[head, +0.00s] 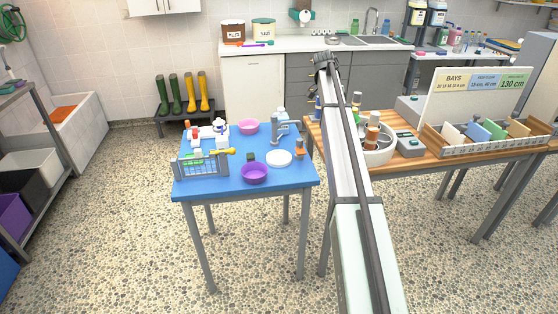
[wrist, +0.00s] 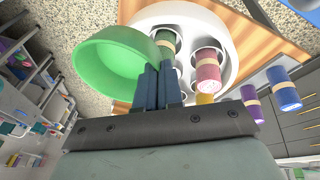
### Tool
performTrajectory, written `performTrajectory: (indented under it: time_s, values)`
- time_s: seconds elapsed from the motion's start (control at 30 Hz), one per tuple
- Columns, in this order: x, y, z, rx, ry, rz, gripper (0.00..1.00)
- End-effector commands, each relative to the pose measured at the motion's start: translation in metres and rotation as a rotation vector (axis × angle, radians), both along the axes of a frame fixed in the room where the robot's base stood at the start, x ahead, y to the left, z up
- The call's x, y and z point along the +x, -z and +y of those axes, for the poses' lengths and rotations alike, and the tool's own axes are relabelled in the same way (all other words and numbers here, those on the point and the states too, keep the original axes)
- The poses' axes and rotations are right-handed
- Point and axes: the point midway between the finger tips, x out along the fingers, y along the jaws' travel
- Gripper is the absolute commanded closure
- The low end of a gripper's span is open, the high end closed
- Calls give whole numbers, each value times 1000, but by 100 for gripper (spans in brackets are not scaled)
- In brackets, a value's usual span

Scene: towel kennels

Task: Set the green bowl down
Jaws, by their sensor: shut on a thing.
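The green bowl (wrist: 112,58) shows in the wrist view, tilted in the picture. My gripper (wrist: 158,75) is shut on its rim, with the blue fingers at the bowl's right side. The bowl is in front of part of a round white holder (wrist: 237,30); its height above the surface is unclear. In the head view my arm hides the gripper, and I cannot make out the green bowl there.
A blue table (head: 220,188) carries a purple bowl (head: 254,173), a pink bowl (head: 249,127), a white plate (head: 279,158) and a grey rack (head: 201,166). A wooden table (head: 440,163) stands right, with the white holder, several rolls and a crate (head: 480,150).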

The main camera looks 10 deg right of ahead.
Motion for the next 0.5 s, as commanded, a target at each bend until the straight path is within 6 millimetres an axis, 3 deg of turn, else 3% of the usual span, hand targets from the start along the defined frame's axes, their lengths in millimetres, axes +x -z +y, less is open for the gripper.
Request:
performTrajectory:
  time_s: [0.03,0.2,0.5]
  values:
    - [5,2,23,0,-27,1,100]
    - [34,28,89,-2,-135,5,100]
    - [63,65,197,-6,-306,8,100]
